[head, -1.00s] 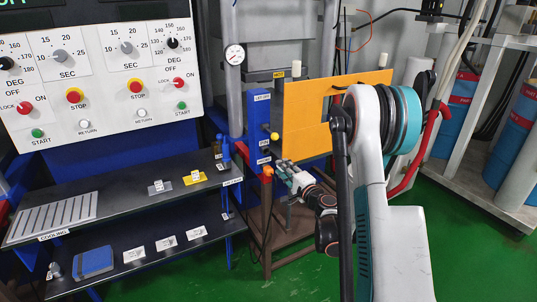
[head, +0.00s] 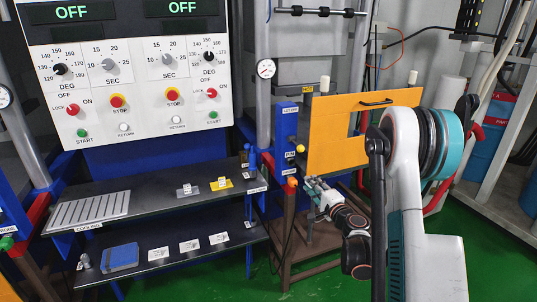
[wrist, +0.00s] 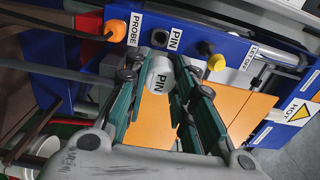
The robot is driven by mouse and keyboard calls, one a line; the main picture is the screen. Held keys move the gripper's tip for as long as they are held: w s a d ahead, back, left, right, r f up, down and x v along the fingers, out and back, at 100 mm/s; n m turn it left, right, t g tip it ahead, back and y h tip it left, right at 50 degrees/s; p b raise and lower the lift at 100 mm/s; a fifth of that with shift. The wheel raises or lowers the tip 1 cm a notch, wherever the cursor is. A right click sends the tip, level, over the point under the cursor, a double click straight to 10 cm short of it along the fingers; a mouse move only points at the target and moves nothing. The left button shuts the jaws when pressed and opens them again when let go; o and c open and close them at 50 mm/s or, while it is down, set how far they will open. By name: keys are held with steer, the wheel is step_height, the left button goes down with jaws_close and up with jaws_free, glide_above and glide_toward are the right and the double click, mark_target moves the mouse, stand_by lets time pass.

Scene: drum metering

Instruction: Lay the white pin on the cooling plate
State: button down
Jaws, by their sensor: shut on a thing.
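My gripper (wrist: 156,72) is shut on the white pin (wrist: 162,80), whose round pale end shows between the two fingers in the wrist view. The pin is close to the blue post's face, near the PIN label and a dark round socket (wrist: 159,37); I cannot tell whether it is fully clear of the post. In the head view my gripper (head: 310,184) is beside the blue post (head: 287,130), and the pin is too small to make out. The cooling plate (head: 90,211), pale and slotted with a COOLING label, lies at the left of the upper dark shelf.
An orange-handled probe (wrist: 117,31) and a yellow knob (wrist: 216,62) flank the socket. An orange panel (head: 335,135) stands behind my gripper. Small grey and yellow blocks (head: 221,184) sit on the upper shelf (head: 150,205); a blue book-like block (head: 120,257) lies below.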

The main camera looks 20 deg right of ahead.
steer(key=a+r, duration=0.5)
steer(key=a, duration=0.6)
steer(key=a+r, duration=0.4)
steer(key=a, duration=0.8)
steer(key=shift+a+r+h, duration=0.2)
steer(key=shift+r+h, duration=0.1)
steer(key=shift+r, duration=0.1)
